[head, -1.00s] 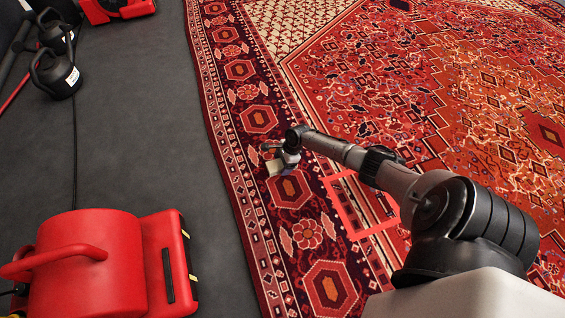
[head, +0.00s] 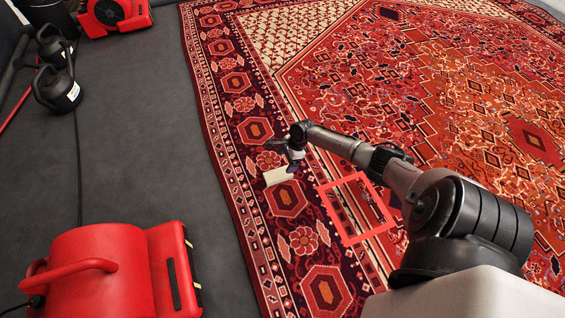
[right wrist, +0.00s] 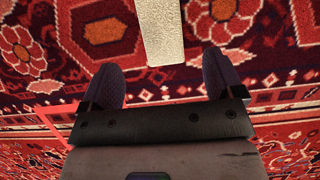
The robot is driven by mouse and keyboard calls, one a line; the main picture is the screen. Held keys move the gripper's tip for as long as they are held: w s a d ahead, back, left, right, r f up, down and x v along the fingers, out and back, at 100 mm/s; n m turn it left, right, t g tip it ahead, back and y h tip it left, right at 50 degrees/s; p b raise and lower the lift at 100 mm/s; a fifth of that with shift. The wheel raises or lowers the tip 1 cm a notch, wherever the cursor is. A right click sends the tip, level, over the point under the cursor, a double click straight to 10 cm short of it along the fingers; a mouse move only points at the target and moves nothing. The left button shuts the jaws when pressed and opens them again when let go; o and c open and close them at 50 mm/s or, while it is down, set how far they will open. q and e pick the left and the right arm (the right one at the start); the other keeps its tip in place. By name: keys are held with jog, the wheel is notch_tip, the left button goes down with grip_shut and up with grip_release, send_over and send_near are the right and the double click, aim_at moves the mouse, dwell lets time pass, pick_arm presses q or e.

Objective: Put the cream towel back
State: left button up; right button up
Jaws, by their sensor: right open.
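The cream towel (head: 278,176) is a small pale folded strip lying on the dark patterned border of the red rug (head: 420,110), left of a red square outline (head: 347,232). In the right wrist view the towel (right wrist: 177,30) shows just beyond my fingertips, roughly in line with the gap between them. My right gripper (head: 292,163) is close beside the towel, at its right end. In its wrist view the gripper (right wrist: 160,75) is open, with nothing between the fingers. My left gripper is not in view.
A red blower (head: 85,265) stands at the lower left on the dark floor (head: 145,130). Another red machine (head: 113,14) and black kettlebell-shaped weights (head: 57,90) are at the upper left, with a cable along the floor. The rug around the square outline is clear.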

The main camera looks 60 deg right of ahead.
jog(key=s+a+r+n+g, duration=0.1)
jog(key=s+a+n, duration=0.4)
jog(key=a, duration=0.4)
jog(key=s+a+n+p, duration=0.1)
jog(key=s+a+n, duration=0.2)
jog(key=a+n, duration=0.45)
jog(key=s+a+r+n+g, duration=0.1)
jog(key=s+a+n, duration=0.4)
jog(key=a, duration=0.5)
jog(key=s+a+r+n+t+h, duration=0.1)
jog(key=s+a+r+n, duration=0.2)
jog(key=r+n, duration=0.2)
jog(key=s+a+r+n+t+h, duration=0.1)
jog(key=s+a+r+n+h, duration=0.1)
jog(key=r, duration=0.6)
jog(key=s+a+n, duration=0.1)
jog(key=s+n, duration=0.1)
jog(key=n, duration=0.1)
jog(key=shift+n+t, duration=0.3)
jog(key=shift+n, duration=0.05)
jog(key=shift+r, duration=0.1)
